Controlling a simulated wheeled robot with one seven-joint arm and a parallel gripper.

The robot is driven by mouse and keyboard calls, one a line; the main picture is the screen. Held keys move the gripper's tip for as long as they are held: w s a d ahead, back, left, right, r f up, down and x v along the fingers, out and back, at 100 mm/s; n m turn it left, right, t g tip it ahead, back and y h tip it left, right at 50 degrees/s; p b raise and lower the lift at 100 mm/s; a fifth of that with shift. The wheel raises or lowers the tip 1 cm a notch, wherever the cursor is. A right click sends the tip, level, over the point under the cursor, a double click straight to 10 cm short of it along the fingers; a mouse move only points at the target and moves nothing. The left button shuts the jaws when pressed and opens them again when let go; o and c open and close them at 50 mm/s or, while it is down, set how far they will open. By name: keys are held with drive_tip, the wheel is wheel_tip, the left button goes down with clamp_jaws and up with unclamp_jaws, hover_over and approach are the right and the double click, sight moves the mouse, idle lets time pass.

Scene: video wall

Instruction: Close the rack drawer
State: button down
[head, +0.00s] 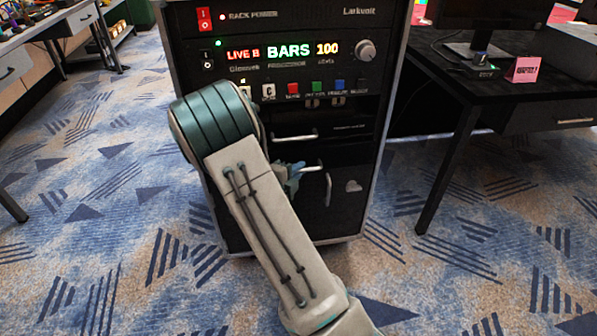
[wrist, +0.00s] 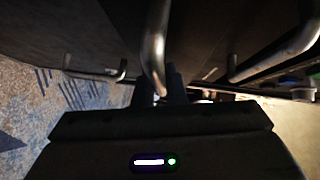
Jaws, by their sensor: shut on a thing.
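The black equipment rack (head: 345,222) stands upright in the middle of the head view. Its lower front has a horizontal metal handle (head: 297,137), a second one (head: 312,168) just below, and a vertical handle (head: 327,190) to the right. My gripper (head: 293,177) is largely hidden behind my arm, at the left end of the second handle. In the wrist view my dark fingers (wrist: 174,84) are shut on a metal handle (wrist: 155,45) at centre. How far the drawer stands out is hard to tell.
Other handles show at left (wrist: 95,74) and right (wrist: 275,57) in the wrist view. Lit controls (head: 289,51) fill the rack's upper front. A black desk (head: 440,90) stands close on the right, and a workbench (head: 30,45) at far left. Patterned carpet (head: 480,240) lies open in front.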

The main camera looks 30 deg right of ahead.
drive_tip(key=shift+w+d+r+p, duration=0.1)
drive_tip(key=shift+w+d+p, duration=0.2)
drive_tip(key=shift+w, duration=0.5)
drive_tip(key=shift+w+d+p, duration=0.15)
drive_tip(key=shift+w+p, duration=0.2)
drive_tip(key=shift+w, duration=0.45)
drive_tip(key=c, duration=1.5)
unclamp_jaws()
drive_tip(key=shift+w, duration=0.1)
drive_tip(key=p, duration=0.4)
approach(296, 162)
drive_tip(key=v, duration=0.4)
drive_tip(key=shift+f, duration=0.25)
drive_tip(key=shift+r, duration=0.1)
